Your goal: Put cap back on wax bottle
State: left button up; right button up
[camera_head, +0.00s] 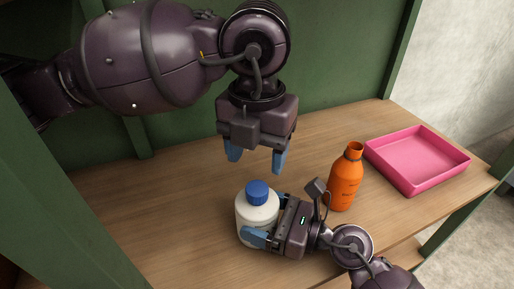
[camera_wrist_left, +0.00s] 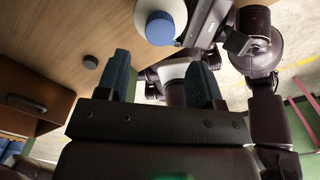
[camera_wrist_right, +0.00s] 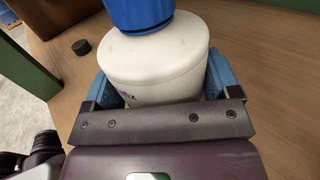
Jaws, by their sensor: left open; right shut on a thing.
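A white bottle (camera_head: 257,217) stands upright on the wooden surface, with a blue cap (camera_head: 257,191) on its top. My right gripper (camera_head: 268,218) is shut around the bottle's body, one blue finger on each side; the right wrist view shows the white bottle (camera_wrist_right: 155,65) between them and the blue cap (camera_wrist_right: 140,12) above. Whether the cap is fully seated, I cannot tell. My left gripper (camera_head: 256,157) is open and empty, pointing down above and behind the cap. In the left wrist view the blue cap (camera_wrist_left: 160,28) lies beyond the fingers. No printed name is readable.
An orange bottle (camera_head: 345,182) stands right of the white bottle; its top looks uncapped. A pink tray (camera_head: 418,160) lies empty at the right. A small dark disc (camera_wrist_right: 81,47) lies on the wood. Green panels (camera_head: 330,60) rise behind. The wood at the left is clear.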

aim_at(257, 188)
pick_arm(q)
jog(key=shift+f, duration=3.9)
jog(key=c, duration=1)
